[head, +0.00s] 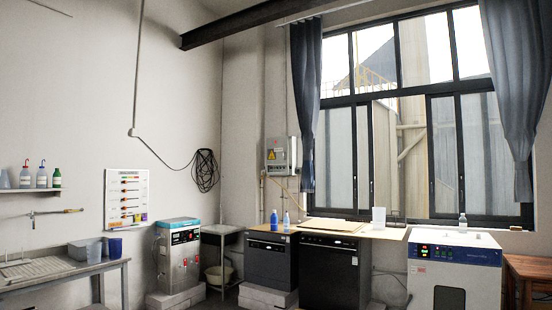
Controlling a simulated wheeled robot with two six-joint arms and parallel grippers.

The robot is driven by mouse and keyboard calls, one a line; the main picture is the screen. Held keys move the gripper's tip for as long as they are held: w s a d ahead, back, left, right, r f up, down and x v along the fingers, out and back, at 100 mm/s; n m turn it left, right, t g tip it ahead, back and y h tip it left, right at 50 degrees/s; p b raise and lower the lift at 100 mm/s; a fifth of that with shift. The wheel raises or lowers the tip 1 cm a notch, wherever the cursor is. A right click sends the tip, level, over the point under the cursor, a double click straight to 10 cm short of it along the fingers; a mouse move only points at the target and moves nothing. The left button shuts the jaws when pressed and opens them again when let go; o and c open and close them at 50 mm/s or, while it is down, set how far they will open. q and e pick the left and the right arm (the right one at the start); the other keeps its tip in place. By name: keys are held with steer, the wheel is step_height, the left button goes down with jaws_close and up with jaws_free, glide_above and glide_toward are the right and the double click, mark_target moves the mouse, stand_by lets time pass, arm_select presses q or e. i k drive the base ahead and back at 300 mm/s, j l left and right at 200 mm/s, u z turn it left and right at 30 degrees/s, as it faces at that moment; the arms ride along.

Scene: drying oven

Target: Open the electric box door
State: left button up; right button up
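A grey electric box (283,156) hangs on the far wall, just left of the window and its left curtain. A yellow warning sign shows on its front, on the left part. Its door looks shut, but the box is small in the view and I cannot tell for certain. Conduits run down from under the box. Neither of my grippers shows in the head view.
Below the box stand a dark cabinet appliance (270,262) with blue bottles on top and a black one (330,272). A white-and-blue oven (453,272) stands right. A blue-topped unit (179,255), a small table (222,234) and a sink bench (60,270) stand left.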

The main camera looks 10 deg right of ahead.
mark_target(277, 147)
steer(key=i+u, duration=0.1)
steer(key=i, duration=5.1)
steer(key=i+j+z, duration=0.2)
steer(key=i, duration=0.3)
steer(key=i+z, duration=0.2)
steer(key=i, duration=0.25)
steer(key=i+j+z, duration=0.2)
steer(key=i, duration=0.25)
steer(key=i+j+z, duration=0.2)
steer(key=i+j, duration=0.2)
steer(key=i, duration=0.05)
